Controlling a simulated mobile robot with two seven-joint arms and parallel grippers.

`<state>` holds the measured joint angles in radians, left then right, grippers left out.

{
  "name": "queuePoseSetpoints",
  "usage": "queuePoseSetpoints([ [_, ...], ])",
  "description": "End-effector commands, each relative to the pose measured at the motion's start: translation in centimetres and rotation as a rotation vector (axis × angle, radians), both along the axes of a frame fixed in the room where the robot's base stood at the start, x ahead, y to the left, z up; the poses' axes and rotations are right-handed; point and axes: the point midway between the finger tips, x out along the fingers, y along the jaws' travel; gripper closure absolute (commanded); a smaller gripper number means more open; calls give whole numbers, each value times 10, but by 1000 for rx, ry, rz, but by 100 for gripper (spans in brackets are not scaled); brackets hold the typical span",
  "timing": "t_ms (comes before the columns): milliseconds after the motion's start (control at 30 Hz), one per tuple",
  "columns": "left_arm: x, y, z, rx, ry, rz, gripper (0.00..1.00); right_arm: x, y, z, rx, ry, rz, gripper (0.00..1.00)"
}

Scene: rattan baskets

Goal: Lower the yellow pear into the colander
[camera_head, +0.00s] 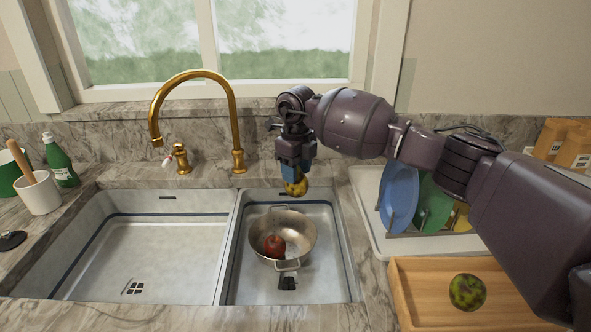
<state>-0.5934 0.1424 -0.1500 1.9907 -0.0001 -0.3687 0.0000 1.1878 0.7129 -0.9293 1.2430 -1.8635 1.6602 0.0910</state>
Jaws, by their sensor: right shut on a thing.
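The yellow pear (297,188) is held between the fingers of my right gripper (295,175), which points down. The gripper and pear appear above the right sink basin, near the back of the colander in the picture. The metal colander (299,232) sits in the right basin with a handle at front and back. A red apple (275,246) lies inside it, toward the left. The pear is partly hidden by the fingers. My left gripper does not show.
The left basin (150,250) is empty. A gold faucet (237,125) arches behind the sink. At the right, a dish rack holds a blue plate (399,197) and others. A wooden tray (420,290) holds a green fruit (467,292). Bottles and a white cup (38,193) stand at left.

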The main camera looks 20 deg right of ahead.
Motion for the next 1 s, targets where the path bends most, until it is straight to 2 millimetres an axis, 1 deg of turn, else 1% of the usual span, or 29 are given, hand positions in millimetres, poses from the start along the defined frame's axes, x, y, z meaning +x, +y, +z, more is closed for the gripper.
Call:
queuePoseSetpoints([
  [167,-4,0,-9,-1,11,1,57,0,1,-14,1,3,1,80],
  [267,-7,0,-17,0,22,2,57,0,0,-27,1,4,1,80],
  [467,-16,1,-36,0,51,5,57,-1,0,-60,1,8,0,80],
  [567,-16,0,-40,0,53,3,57,-1,1,-75,1,7,0,80],
  [700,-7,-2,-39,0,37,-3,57,0,1,-92,1,4,0,80],
  [833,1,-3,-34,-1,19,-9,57,0,1,-99,1,2,0,80],
  [1000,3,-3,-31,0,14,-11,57,0,1,-98,1,0,0,80],
])
